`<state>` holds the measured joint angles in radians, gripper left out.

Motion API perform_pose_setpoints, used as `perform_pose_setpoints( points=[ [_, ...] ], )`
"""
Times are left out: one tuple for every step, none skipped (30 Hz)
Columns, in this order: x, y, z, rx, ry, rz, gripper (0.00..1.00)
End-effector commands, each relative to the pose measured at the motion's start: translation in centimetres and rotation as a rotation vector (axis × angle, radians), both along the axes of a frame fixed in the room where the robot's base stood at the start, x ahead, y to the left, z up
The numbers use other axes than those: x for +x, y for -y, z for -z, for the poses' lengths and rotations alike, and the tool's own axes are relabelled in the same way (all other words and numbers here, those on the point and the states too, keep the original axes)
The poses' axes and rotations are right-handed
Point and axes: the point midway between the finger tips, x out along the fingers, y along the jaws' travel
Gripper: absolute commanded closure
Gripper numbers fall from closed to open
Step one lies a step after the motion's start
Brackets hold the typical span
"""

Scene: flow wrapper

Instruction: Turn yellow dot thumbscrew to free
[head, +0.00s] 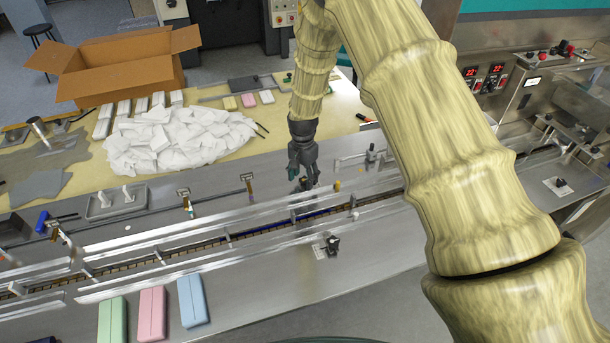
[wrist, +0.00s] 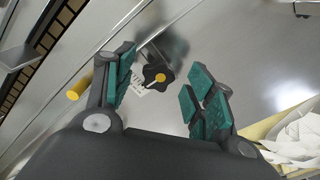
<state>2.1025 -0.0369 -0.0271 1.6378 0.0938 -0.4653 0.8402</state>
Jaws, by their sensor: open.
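In the wrist view a black lobed thumbscrew (wrist: 157,77) with a yellow dot at its centre stands above the metal deck. A small pale marked plate (wrist: 138,86) lies beside it, partly hidden by a finger. My gripper (wrist: 164,72) is open, with its teal-padded fingers on either side of the thumbscrew, nearer the left finger. I see no clear contact, and the height gap is hard to judge. In the head view my gripper (head: 302,164) points down over the deck behind the conveyor rails, and a small dark knob (head: 306,184) shows just below it.
A yellow-tipped post (wrist: 78,90) stands left of my fingers in the wrist view. The guide rails (head: 210,232) run alongside. Another dark knob (head: 333,244) sits in front of them. White packets (head: 180,138) are heaped behind, near an open carton (head: 122,65).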

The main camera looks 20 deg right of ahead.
Motion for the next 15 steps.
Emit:
perform_pose_setpoints(
  points=[
    [-0.07, 0.07, 0.25, 0.000, -0.001, 0.001, 0.45],
    [-0.08, 0.10, 0.35, 0.000, -0.001, 0.001, 0.45],
    [-0.10, 0.14, 0.43, 0.000, -0.001, 0.002, 0.45],
    [-0.10, 0.17, 0.48, 0.000, -0.001, 0.003, 0.45],
    [-0.11, 0.20, 0.50, 0.000, -0.001, 0.003, 0.45],
    [-0.12, 0.22, 0.51, 0.000, -0.001, 0.003, 0.45],
    [-0.13, 0.23, 0.52, 0.000, -0.001, 0.003, 0.45],
    [-0.12, 0.22, 0.51, 0.000, -0.001, 0.003, 0.45],
    [-0.12, 0.21, 0.50, 0.000, -0.001, 0.003, 0.45],
    [-0.12, 0.20, 0.50, 0.000, -0.001, 0.003, 0.45],
    [-0.11, 0.18, 0.49, 0.000, -0.001, 0.003, 0.45],
    [-0.11, 0.16, 0.49, 0.000, -0.001, 0.003, 0.49],
    [-0.11, 0.15, 0.49, 0.000, -0.001, 0.002, 0.54],
    [-0.11, 0.14, 0.49, 0.000, -0.001, 0.002, 0.60],
    [-0.11, 0.14, 0.49, 0.000, -0.001, 0.002, 0.67]
  ],
)
